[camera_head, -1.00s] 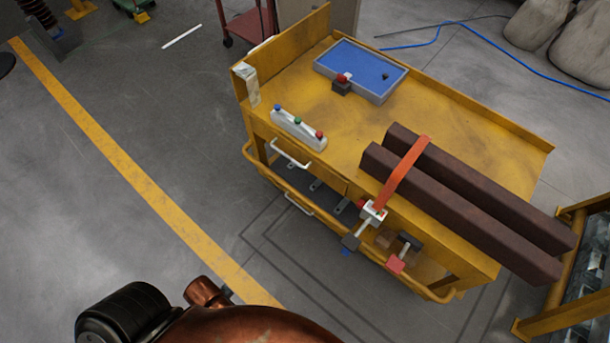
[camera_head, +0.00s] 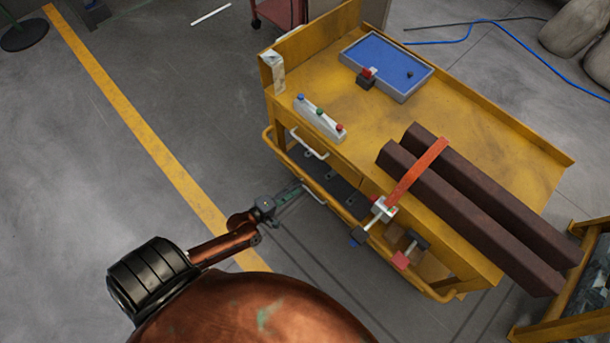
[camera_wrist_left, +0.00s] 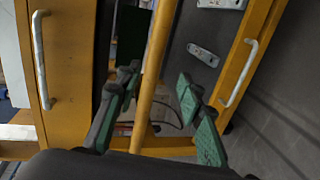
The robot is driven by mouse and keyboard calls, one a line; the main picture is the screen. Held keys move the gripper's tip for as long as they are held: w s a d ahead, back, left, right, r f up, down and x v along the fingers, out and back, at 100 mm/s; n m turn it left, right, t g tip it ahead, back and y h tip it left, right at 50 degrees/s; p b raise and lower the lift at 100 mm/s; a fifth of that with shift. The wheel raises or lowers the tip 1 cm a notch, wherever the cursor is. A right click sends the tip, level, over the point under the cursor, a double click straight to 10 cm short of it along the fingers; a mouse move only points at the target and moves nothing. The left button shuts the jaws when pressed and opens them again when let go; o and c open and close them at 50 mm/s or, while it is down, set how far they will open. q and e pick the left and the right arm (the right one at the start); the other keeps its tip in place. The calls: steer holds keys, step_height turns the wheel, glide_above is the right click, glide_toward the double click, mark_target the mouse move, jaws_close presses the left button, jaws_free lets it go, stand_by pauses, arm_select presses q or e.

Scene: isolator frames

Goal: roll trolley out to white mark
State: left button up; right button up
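The yellow trolley (camera_head: 460,118) stands right of centre in the head view, with a yellow rail along its near side. The rail also shows as an upright yellow bar (camera_wrist_left: 147,90) in the left wrist view. My left gripper (camera_head: 290,197) is beside the trolley's near side. In the wrist view its green-padded fingers (camera_wrist_left: 158,85) are open, with the bar between them and gaps on both sides. A white mark (camera_head: 211,14) lies on the floor at the top, beyond the trolley's far left end. My right gripper is not in view.
The trolley carries a blue tray (camera_head: 350,50), a button box (camera_head: 318,121) and dark beams (camera_head: 490,205) with an orange strap (camera_head: 416,172). A yellow frame (camera_head: 555,315) stands close at right. A red cart (camera_head: 281,12) is at the top. Floor left of the trolley is clear.

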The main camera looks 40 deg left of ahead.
mark_target(304, 177)
arm_select(q)
steer(key=shift+w+a+r+n, duration=0.25)
steer(key=shift+w+a+n, duration=0.15)
steer(key=shift+w+a, duration=0.35)
steer(key=b+x, duration=0.2)
steer(key=x, duration=0.3)
steer(key=shift+w+f, duration=0.15)
steer(key=shift+w, duration=0.1)
steer(key=shift+w+d, duration=0.1)
steer(key=shift+w, duration=0.55)
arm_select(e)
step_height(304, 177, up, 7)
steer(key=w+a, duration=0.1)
arm_select(q)
steer(key=shift+c, duration=0.2)
jaws_close()
